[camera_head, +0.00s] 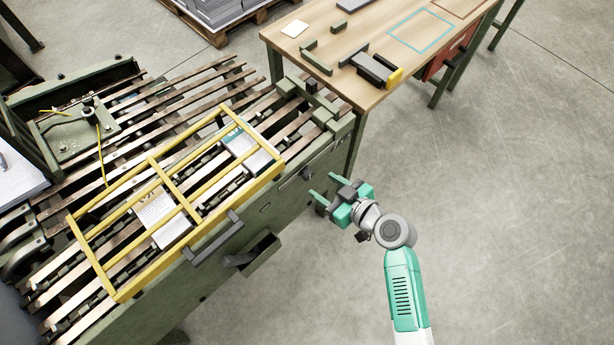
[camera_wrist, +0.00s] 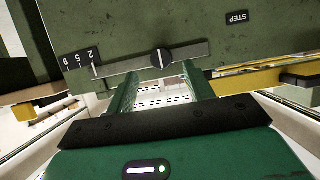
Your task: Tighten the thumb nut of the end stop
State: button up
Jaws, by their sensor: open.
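In the wrist view a dark round knob (camera_wrist: 162,58) with a pale line across it sits on a grey slotted bar (camera_wrist: 125,67) on a green machine panel (camera_wrist: 130,25). It looks like the thumb nut, but I cannot tell for sure. A small number scale (camera_wrist: 82,60) is at the bar's left end. My gripper (camera_wrist: 160,78) is open, its green fingers either side of the knob in the picture and apparently apart from it. In the head view my gripper (camera_head: 323,187) is beside the machine's right end, below green end blocks (camera_head: 318,112). The nut cannot be made out there.
A yellow guard frame (camera_head: 152,265) covers part of the machine's rails, with printed sheets (camera_head: 160,216) under it. A handle (camera_head: 216,240) juts from the machine's side. A wooden table (camera_head: 400,50) stands behind. The floor (camera_head: 500,200) to the right is clear.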

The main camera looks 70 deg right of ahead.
aim_at(310, 177)
jog(key=b+x, duration=0.1)
jog(key=x, duration=0.4)
jog(key=shift+w, duration=0.1)
jog(key=c, duration=1)
jog(key=shift+o, duration=0.2)
